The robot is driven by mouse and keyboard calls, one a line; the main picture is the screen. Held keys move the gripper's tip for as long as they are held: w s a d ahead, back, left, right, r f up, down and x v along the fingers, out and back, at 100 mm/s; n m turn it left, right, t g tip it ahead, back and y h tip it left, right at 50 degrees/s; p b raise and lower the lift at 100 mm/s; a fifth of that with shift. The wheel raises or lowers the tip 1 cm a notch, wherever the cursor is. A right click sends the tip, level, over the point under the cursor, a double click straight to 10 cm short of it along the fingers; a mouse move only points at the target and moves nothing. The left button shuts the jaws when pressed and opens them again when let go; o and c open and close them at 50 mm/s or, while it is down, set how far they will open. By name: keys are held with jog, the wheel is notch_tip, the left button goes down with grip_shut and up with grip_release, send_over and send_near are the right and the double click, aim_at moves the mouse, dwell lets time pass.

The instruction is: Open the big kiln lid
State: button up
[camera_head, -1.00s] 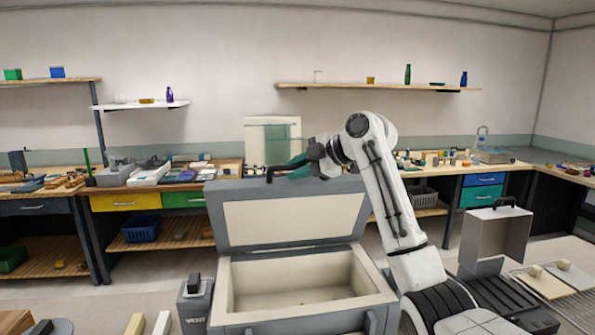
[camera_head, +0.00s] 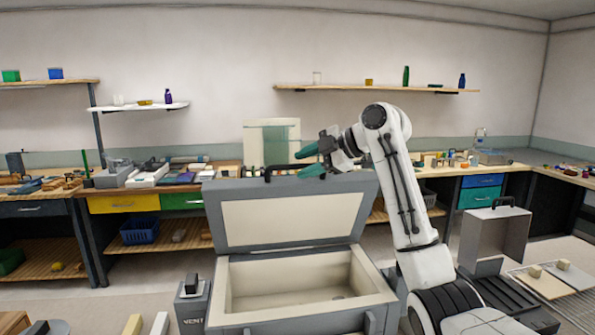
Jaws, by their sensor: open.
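The big kiln (camera_head: 221,304) stands in front of me, a grey box with a cream inner chamber that looks empty. Its lid (camera_head: 290,220) is raised upright at the back, its cream inner face towards me. A dark handle (camera_head: 268,170) sits on the lid's top edge, left of the middle. My gripper (camera_head: 304,163) is open just above the lid's top edge. Its green fingers point left towards the handle, apart from it, with nothing between them.
A grey vent box (camera_head: 192,308) stands close to the kiln's left side. A smaller open box with a raised lid (camera_head: 494,240) is at the right, beside my arm. Cluttered workbenches (camera_head: 125,188) line the back wall. Shelves (camera_head: 375,88) hang above.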

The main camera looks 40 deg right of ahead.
jog(key=b+v, duration=0.1)
jog(key=v, duration=0.6)
jog(key=shift+s+b, duration=0.2)
jog(key=shift+b, duration=0.1)
